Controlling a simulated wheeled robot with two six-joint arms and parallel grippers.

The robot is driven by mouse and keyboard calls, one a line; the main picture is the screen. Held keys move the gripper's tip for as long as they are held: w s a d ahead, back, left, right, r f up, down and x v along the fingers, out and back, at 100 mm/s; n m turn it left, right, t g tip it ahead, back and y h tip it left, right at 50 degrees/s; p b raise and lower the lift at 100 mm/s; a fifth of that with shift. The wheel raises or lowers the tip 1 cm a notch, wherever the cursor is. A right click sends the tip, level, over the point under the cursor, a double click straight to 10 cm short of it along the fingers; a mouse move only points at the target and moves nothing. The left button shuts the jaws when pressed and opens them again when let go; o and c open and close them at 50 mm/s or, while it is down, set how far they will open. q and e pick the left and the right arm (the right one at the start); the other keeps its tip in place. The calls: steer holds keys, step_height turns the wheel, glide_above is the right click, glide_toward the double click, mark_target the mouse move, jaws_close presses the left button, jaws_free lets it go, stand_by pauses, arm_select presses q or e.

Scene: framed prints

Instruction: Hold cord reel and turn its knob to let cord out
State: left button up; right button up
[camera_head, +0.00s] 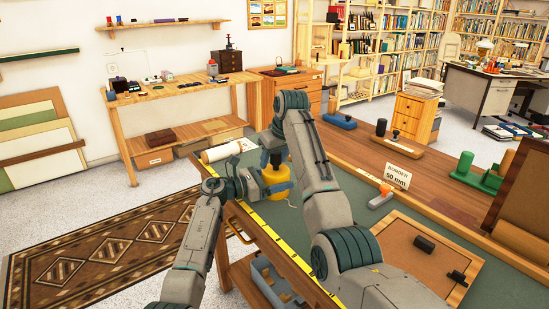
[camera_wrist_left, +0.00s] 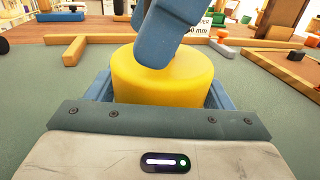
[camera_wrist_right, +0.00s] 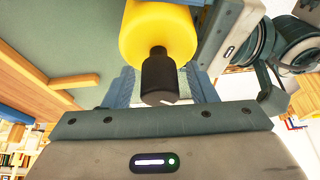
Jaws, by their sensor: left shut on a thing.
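The cord reel (camera_head: 277,176) is a yellow drum above the green mat near the bench's front edge. It also shows in the left wrist view (camera_wrist_left: 160,82) and the right wrist view (camera_wrist_right: 160,30). My left gripper (camera_head: 262,186) is shut on the drum, one blue finger at each side. The reel's black knob (camera_wrist_right: 158,75) shows in the right wrist view. My right gripper (camera_head: 272,152) is over the reel, its fingers on either side of the knob with no clear grip on it. The right gripper hides the knob in the other views. Little of the cord can be made out.
A yellow measuring strip (camera_head: 290,252) runs along the bench's front edge. A paper roll (camera_head: 222,151) lies at the left end. A "BORDER 50 mm" card (camera_head: 397,176), an orange-knobbed tool (camera_head: 381,196) and a framed board (camera_head: 410,245) lie to the right.

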steer(key=c, duration=0.9)
steer(key=shift+c, duration=0.2)
steer(key=shift+n, duration=0.3)
steer(key=n+g, duration=0.1)
steer(key=n, duration=0.1)
steer(key=n+y, duration=0.1)
steer(key=n, duration=0.2)
steer(key=shift+s+a+g, duration=0.1)
steer(key=shift+g, duration=0.3)
steer(key=n+g, duration=0.1)
steer(key=n, duration=0.2)
steer(key=n+g+y, duration=0.1)
steer(key=n, duration=0.2)
steer(key=shift+s+r, duration=0.1)
steer(key=shift+s, duration=0.05)
steer(key=shift+s+a+n, duration=0.1)
steer(key=shift+n, duration=0.4)
steer(key=o, duration=1)
